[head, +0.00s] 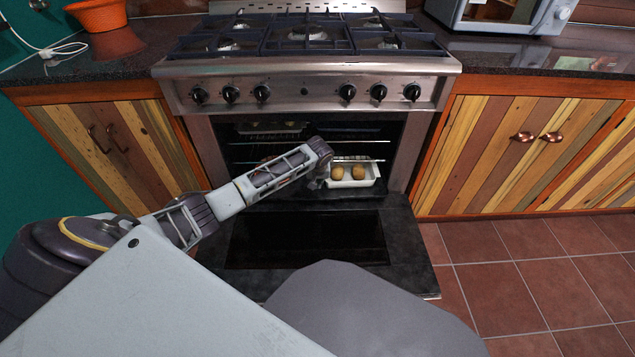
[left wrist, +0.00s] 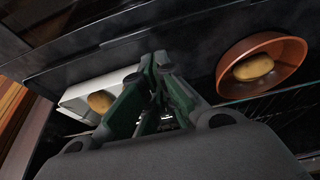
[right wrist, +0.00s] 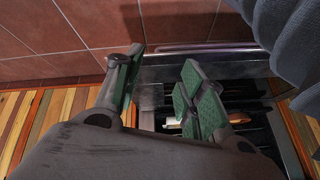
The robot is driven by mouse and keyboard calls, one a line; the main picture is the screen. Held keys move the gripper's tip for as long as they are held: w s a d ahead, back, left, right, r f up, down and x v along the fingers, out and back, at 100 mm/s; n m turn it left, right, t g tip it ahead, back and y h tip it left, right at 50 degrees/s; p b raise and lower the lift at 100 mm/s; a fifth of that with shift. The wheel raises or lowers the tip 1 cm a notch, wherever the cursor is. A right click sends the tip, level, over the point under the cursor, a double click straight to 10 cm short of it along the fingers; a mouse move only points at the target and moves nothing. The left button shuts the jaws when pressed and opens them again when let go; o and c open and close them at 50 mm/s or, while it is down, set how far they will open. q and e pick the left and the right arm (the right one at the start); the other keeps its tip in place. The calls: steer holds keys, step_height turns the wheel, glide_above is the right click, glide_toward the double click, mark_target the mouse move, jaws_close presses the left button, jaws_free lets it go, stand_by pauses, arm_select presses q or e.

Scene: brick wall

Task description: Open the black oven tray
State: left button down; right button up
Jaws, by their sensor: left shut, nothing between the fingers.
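The oven (head: 300,90) has its dark front door (head: 305,240) folded down flat. Inside, a black tray-like surface (head: 345,190) lies under a white dish (head: 378,178) holding two brown round foods (head: 347,173). My left gripper (head: 318,182) reaches into the oven opening at the left of the white dish. In the left wrist view the left gripper (left wrist: 152,78) is shut and empty, between the white dish (left wrist: 75,95) and a terracotta bowl (left wrist: 290,58) with one brown food (left wrist: 253,67). My right gripper (right wrist: 160,62) is open and empty, seen only in the right wrist view.
Wire racks (head: 245,142) cross the oven, with a dim item on the upper left one. Striped wooden cabinets (head: 515,165) flank the oven. A microwave (head: 505,15) and an orange pot (head: 98,14) stand on the counter. Tiled floor (head: 530,270) is clear at right.

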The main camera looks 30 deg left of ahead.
mark_target(317, 193)
arm_select(q)
steer(key=shift+w+f, duration=0.1)
steer(key=shift+f, duration=0.4)
steer(key=shift+w+a+f+b, duration=0.1)
steer(key=shift+f+b, duration=0.25)
steer(key=shift+b+x, duration=1.1)
steer(key=shift+x, duration=0.9)
steer(key=shift+w+f, duration=0.1)
steer(key=shift+f, duration=0.2)
steer(key=shift+b+x, duration=0.8)
steer(key=shift+x, duration=0.3)
arm_select(e)
step_height(317, 193, down, 8)
steer(key=a+t+y, duration=0.1)
steer(key=shift+a+r+m, duration=0.15)
steer(key=shift+a+m, duration=0.05)
steer(key=shift+m, duration=0.1)
